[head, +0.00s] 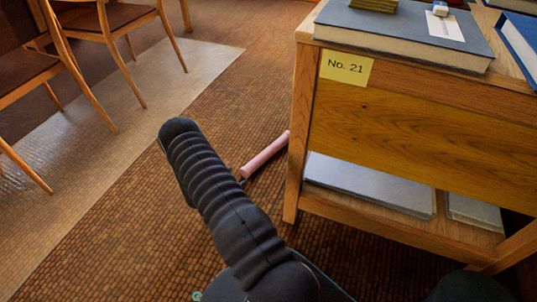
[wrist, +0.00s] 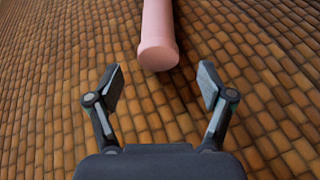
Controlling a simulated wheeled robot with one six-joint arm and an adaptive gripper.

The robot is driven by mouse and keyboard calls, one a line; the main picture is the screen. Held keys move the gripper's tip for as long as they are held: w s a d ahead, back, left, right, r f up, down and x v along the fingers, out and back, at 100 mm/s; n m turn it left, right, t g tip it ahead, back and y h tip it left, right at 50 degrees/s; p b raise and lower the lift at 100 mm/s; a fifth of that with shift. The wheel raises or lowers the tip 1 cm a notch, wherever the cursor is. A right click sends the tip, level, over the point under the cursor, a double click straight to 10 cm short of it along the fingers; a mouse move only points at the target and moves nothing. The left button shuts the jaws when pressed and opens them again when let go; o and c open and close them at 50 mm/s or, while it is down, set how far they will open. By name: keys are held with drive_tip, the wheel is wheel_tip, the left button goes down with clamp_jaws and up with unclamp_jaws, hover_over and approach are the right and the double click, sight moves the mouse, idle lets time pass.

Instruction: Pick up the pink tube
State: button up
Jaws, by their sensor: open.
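The pink tube (head: 265,153) lies on the brown tiled floor beside the leg of the wooden cabinet in the head view. In the wrist view the near end of the pink tube (wrist: 158,36) points toward my gripper (wrist: 160,88), and the rest runs out of the top of the picture. The gripper is open and empty. The tube's end lies just beyond the fingertips, roughly centred between them. In the head view my dark arm covers most of the gripper.
A wooden cabinet (head: 420,115) labelled "No. 21" stands close on the right, with books on top and grey volumes (head: 370,185) on its lower shelf. Wooden chairs (head: 110,30) stand at upper left. The floor (head: 195,110) between them is clear.

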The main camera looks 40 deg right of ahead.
sight(244, 173)
drive_tip(key=x, duration=0.5)
drive_tip(key=shift+d+f, duration=0.1)
drive_tip(key=shift+d, duration=0.05)
drive_tip(key=shift+r+b+x, duration=0.1)
drive_tip(key=shift+b+x, duration=0.25)
drive_tip(key=shift+x, duration=1.1)
drive_tip(key=shift+r+b+x, duration=0.15)
drive_tip(key=shift+b+x, duration=0.2)
drive_tip(key=shift+x, duration=1.05)
drive_tip(key=shift+w, duration=0.15)
drive_tip(key=c, duration=1.1)
